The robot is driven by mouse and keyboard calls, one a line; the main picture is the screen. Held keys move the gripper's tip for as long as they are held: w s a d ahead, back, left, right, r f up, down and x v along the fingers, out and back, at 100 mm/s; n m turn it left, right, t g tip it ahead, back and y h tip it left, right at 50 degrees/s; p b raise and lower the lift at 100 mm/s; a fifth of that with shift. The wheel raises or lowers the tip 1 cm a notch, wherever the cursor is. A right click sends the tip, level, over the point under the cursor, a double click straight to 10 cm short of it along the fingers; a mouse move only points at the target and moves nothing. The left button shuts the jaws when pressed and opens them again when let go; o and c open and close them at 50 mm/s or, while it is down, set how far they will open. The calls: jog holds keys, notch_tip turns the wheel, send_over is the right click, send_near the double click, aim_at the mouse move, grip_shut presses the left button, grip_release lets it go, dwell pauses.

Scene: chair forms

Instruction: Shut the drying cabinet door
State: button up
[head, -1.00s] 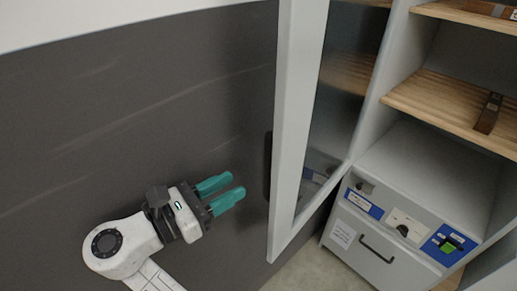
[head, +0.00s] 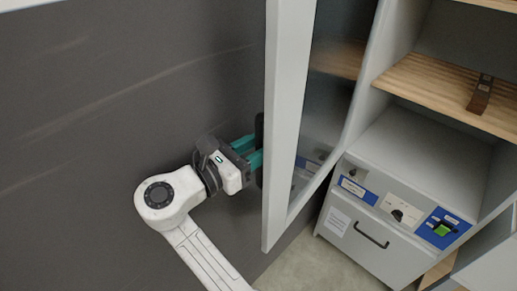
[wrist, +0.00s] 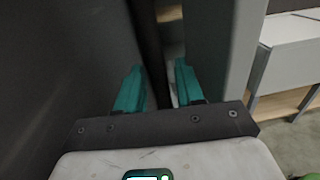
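The drying cabinet door (head: 283,120) stands swung open, a pale grey frame around a dark glass pane (head: 330,95). A dark vertical handle (head: 259,135) is on the door's left side. My gripper (head: 252,150) is at that handle, with its teal fingers pointing right. In the wrist view my gripper (wrist: 160,88) has its fingers apart, with the dark handle bar (wrist: 149,50) showing between and beyond them. Contact with the handle cannot be made out. The cabinet's open interior (head: 435,140) is at the right.
Wooden shelves (head: 450,92) hold a small brown piece (head: 480,93). Below are a control panel with a green switch (head: 443,229) and a drawer with a dark handle (head: 371,235). A dark wall (head: 90,120) lies at the left. Bare floor (head: 320,266) shows below the door.

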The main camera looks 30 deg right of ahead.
jog(key=shift+d, duration=0.15)
jog(key=shift+c, duration=0.3)
grip_shut()
